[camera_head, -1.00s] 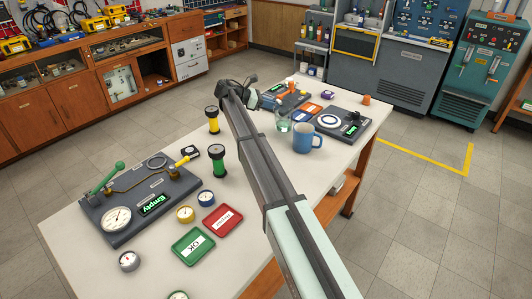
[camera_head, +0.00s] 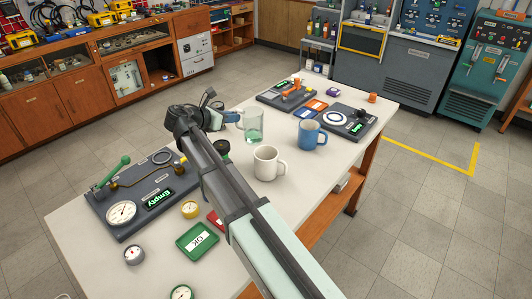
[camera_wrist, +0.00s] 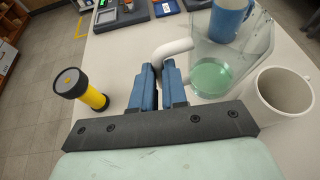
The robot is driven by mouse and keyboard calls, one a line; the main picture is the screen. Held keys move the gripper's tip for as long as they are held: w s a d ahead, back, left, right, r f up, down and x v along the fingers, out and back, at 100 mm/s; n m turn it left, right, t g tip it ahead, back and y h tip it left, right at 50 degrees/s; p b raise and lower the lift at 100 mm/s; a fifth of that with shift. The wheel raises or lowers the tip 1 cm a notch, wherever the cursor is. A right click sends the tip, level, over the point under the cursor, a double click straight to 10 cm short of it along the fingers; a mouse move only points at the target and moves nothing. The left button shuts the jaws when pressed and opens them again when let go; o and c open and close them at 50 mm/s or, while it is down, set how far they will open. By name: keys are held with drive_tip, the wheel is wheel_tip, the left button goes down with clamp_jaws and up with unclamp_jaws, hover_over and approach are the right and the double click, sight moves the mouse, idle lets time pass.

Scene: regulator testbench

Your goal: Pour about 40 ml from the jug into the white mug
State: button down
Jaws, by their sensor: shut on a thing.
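My gripper (camera_head: 233,117) is shut on the pale handle of the clear jug (camera_head: 253,123). The wrist view shows the blue fingers (camera_wrist: 160,74) on either side of the handle (camera_wrist: 172,48). The jug (camera_wrist: 240,45) holds some green liquid at its bottom and looks about upright. Whether its base clears the table cannot be told for sure. The white mug (camera_head: 268,163) stands upright on the table, nearer than the jug and a little to its right. In the wrist view the white mug (camera_wrist: 282,92) is right of the jug, its inside partly visible.
A blue mug (camera_head: 311,135) stands right of the jug. A black-and-yellow cylinder (camera_wrist: 80,88) stands left of my fingers in the wrist view. A gauge panel (camera_head: 140,195), a green tray (camera_head: 197,242) and small gauges lie at the left. Another panel (camera_head: 352,122) lies behind the blue mug.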

drive_tip(key=shift+s+a, duration=0.25)
drive_tip(key=shift+s, duration=0.1)
drive_tip(key=shift+s+d+t, duration=0.1)
drive_tip(key=shift+s+t, duration=0.05)
drive_tip(key=shift+t, duration=0.15)
drive_tip(key=s+d+r+m+t+h, duration=0.2)
drive_tip(key=s+r+m+t, duration=0.3)
drive_tip(key=s+m, duration=0.3)
drive_tip(key=shift+s+d+r+m+t, duration=0.2)
drive_tip(key=shift+d+m+t, duration=0.3)
drive_tip(key=shift+d+m, duration=0.5)
drive_tip(key=shift+s+f+m+h, duration=0.2)
drive_tip(key=shift+s+m+h, duration=0.15)
drive_tip(key=shift+m, duration=0.3)
drive_tip(key=shift+s+f+m+h, duration=0.2)
drive_tip(key=shift+m+h, duration=0.15)
drive_tip(key=shift+m, duration=0.3)
drive_tip(key=shift+w, duration=0.1)
